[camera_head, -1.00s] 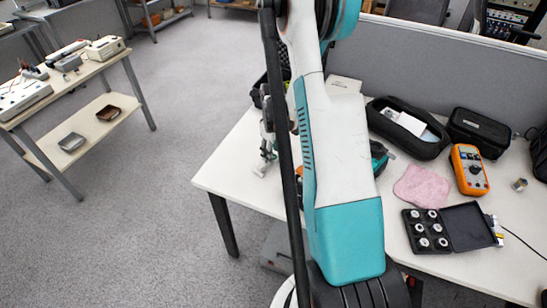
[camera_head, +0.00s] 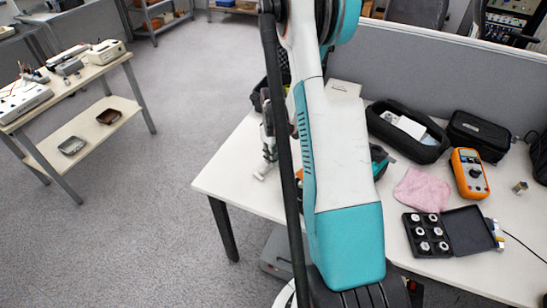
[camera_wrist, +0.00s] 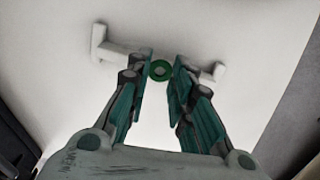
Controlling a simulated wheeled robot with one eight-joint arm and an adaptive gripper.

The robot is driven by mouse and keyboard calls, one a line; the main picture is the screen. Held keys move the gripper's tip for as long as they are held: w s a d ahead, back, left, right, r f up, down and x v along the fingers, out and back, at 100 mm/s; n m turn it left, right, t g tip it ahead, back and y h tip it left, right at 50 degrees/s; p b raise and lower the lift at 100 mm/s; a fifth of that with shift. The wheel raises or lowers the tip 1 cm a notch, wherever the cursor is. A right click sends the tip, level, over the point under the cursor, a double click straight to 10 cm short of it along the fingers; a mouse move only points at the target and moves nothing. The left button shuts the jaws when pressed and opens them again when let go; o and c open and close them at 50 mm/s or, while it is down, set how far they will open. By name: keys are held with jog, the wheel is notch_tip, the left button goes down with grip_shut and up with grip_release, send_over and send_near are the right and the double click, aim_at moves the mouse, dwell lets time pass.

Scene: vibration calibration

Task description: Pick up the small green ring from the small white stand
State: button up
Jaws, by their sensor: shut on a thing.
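In the wrist view the small green ring (camera_wrist: 160,70) is held between the fingertips of my gripper (camera_wrist: 161,68), which is shut on it. The small white stand (camera_wrist: 105,46) shows as pale parts on both sides of the fingers. Its middle is hidden behind the fingers and the ring. I cannot tell whether the ring still touches the stand. In the head view my arm hides the ring, and part of my gripper shows left of the arm at the table's left end.
The white table (camera_head: 230,175) also bears an open black case (camera_head: 408,130), a closed black case (camera_head: 478,132), a pink cloth (camera_head: 422,190), an orange multimeter (camera_head: 469,173) and a black box of several small parts (camera_head: 427,233). A grey partition (camera_head: 440,75) stands behind.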

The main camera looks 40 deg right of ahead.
jog(key=shift+r, duration=0.15)
notch_tip(320, 180, up, 20)
jog(key=p, duration=0.6)
notch_tip(320, 180, up, 4)
jog(key=p, duration=0.3)
